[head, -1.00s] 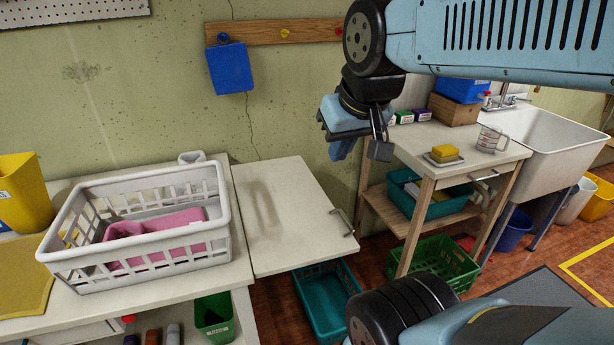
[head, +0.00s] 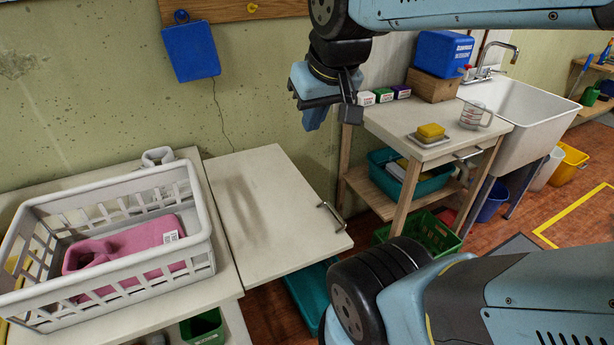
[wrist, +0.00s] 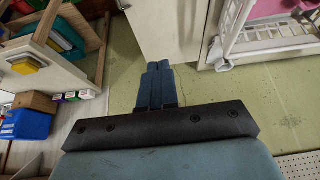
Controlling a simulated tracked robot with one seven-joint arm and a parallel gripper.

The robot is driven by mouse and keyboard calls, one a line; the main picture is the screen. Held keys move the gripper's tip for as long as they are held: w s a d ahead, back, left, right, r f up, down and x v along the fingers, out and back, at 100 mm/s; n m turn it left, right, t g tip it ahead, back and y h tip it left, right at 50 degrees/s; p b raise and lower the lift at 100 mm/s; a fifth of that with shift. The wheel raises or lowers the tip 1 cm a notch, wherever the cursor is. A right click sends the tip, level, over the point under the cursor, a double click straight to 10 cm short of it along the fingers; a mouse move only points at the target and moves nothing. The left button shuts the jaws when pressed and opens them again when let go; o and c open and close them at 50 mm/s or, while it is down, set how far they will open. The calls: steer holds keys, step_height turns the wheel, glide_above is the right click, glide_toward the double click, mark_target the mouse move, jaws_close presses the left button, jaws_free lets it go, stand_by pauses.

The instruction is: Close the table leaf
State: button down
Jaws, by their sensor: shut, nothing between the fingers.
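The table leaf (head: 272,218) is a white panel with a metal handle (head: 331,217) at its right end. It is raised level, in line with the white table top (head: 160,318) on its left. In the wrist view the leaf (wrist: 168,30) shows at the top middle. My gripper (head: 314,117) is in the air above and behind the right part of the leaf, apart from it. Its blue fingers (wrist: 156,85) are together and empty in the wrist view. The leaf's underside and supports are hidden.
A white laundry basket (head: 205,245) with a pink item stands on the table beside the leaf. A teal crate (head: 312,290) is on the floor below the leaf. A wooden side table (head: 400,135) with a sponge and measuring cup stands to the right, before a sink (head: 535,110).

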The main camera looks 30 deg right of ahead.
steer(key=w+d+f+g, duration=0.35)
steer(key=w+f, duration=0.25)
steer(key=w, duration=0.6)
steer(key=w+d+f+g, duration=0.1)
steer(key=w+d+f, duration=0.35)
steer(key=f, duration=0.35)
steer(key=w+d+f+g, duration=0.1)
steer(key=w+d+f, duration=0.35)
steer(key=f, duration=1.65)
steer(key=shift+a, duration=0.25)
